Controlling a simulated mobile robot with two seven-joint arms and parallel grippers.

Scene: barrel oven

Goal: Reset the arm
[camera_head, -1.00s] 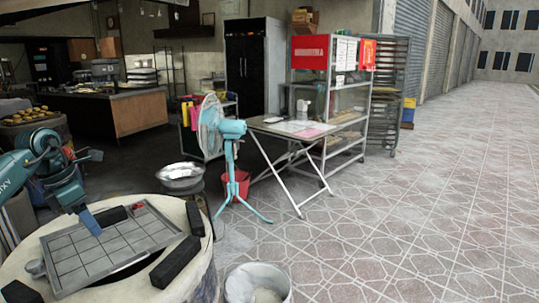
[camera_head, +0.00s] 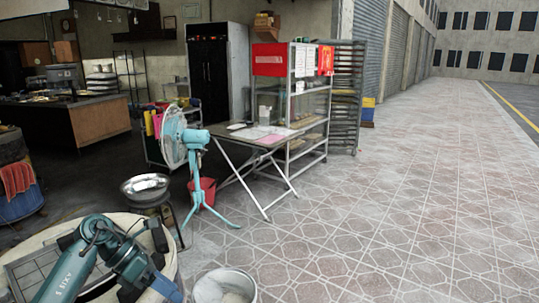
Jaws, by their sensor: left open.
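My left arm (camera_head: 85,258) comes in from the bottom left and reaches across the round barrel oven top. My left gripper (camera_head: 160,288) is low in the view, at the barrel's right front edge, with its jaws open and nothing seen between them. Its tips are partly cut off by the bottom edge. The barrel oven (camera_head: 168,262) has a pale rim and a gridded metal tray (camera_head: 32,268) on top, largely hidden by my arm. My right gripper is not in view.
A white bucket (camera_head: 224,288) stands on the floor right of the barrel. Behind are a metal bowl on a stand (camera_head: 146,187), a teal fan (camera_head: 190,160), a red bucket (camera_head: 203,190) and a folding table (camera_head: 250,136). The tiled floor at right is clear.

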